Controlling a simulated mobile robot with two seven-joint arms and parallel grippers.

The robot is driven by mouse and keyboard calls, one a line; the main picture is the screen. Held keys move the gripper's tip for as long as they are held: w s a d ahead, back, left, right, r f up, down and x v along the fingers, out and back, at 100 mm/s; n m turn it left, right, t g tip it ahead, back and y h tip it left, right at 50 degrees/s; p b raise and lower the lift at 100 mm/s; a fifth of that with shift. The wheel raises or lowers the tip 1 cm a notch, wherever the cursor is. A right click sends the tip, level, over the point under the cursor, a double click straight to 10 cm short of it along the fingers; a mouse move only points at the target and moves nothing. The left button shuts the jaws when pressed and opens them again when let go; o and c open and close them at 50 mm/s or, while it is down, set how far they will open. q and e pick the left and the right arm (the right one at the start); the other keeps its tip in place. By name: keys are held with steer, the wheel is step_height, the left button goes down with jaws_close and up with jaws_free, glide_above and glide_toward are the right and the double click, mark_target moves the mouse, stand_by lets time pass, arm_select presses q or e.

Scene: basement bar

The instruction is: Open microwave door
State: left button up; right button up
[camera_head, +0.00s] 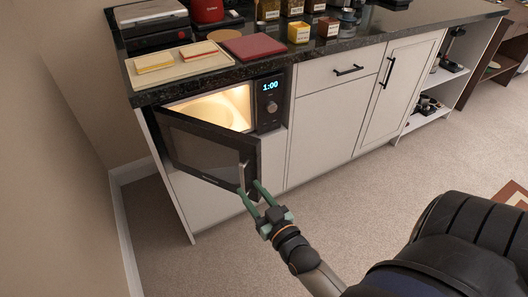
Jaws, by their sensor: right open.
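The microwave (271,103) is built into the white cabinet under the dark countertop. Its display reads 1:00 and its inside (222,108) is lit. Its black door (205,152) stands partly open, swung out toward me and hinged on the left. A vertical light handle (243,176) is near the door's free edge. My right gripper (252,190) is at the lower free corner of the door, by the lower end of the handle. Its green fingers are spread apart. I cannot tell whether they touch the door. My left gripper is not in view.
The countertop (358,42) holds a tray (152,75) with sponge-like items, a dark red board (254,46) and several jars. A cabinet with black handles (348,71) is to the right. A wall (70,90) is close on the left. The carpet in front is clear.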

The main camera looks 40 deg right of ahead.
steer(key=s+p, duration=0.1)
steer(key=s, duration=0.5)
steer(key=shift+s+a+p, duration=0.2)
steer(key=shift+a+p, duration=0.15)
steer(key=shift+a, duration=0.05)
steer(key=shift+c, duration=0.3)
